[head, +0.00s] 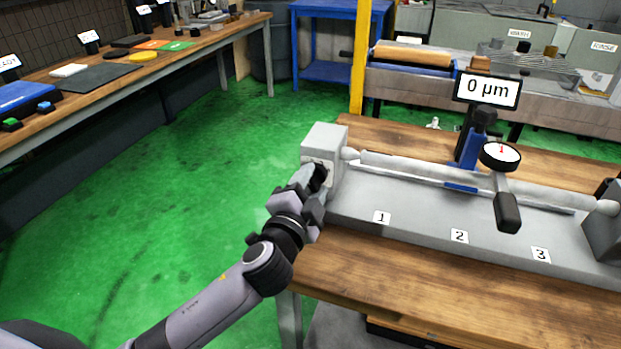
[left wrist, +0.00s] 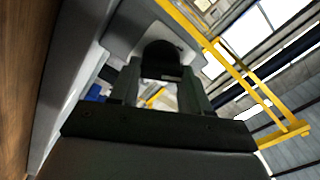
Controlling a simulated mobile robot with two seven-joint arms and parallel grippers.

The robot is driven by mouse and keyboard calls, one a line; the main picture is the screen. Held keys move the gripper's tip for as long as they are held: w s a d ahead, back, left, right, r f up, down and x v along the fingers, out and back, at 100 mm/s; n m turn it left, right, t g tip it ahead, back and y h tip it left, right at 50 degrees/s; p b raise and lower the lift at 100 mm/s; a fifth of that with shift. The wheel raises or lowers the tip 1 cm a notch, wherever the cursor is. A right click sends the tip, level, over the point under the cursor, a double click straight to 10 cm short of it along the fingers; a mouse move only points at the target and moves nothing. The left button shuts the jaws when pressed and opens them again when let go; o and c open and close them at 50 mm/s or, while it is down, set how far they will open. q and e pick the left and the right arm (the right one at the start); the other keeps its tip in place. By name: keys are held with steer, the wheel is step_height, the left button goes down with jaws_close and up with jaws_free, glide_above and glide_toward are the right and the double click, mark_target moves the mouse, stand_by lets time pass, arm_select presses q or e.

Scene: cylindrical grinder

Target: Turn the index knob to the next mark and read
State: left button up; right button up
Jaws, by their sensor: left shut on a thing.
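The index knob (head: 320,172) is a dark round knob on the left face of the grey headstock (head: 326,142). My left gripper (head: 315,180) is shut on the knob; in the left wrist view the dark knob (left wrist: 160,55) sits between the fingers (left wrist: 158,82). A pale cylinder (head: 420,167) lies between the headstock and the right-hand support. A dial gauge (head: 500,156) with a red needle stands over it. The display (head: 487,91) above reads 0 µm. My right gripper is not in view.
The grey bed carries labels 1 (head: 382,218), 2 (head: 459,236) and 3 (head: 540,254), on a wooden table (head: 440,290). A yellow post (head: 360,60) stands behind. A workbench (head: 215,45) runs along the left; green floor (head: 170,170) between is clear.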

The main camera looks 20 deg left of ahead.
arm_select(q)
steer(key=shift+w+r+m, duration=0.1)
steer(key=shift+r+m, duration=0.1)
steer(key=shift+m, duration=0.4)
steer(key=o, duration=0.9)
steer(key=shift+o, duration=0.9)
steer(key=shift+f, duration=0.15)
steer(key=shift+s+f, duration=0.1)
steer(key=shift+s, duration=0.2)
steer(key=s, duration=0.6)
steer(key=shift+s+a, duration=0.15)
steer(key=shift+s, duration=0.1)
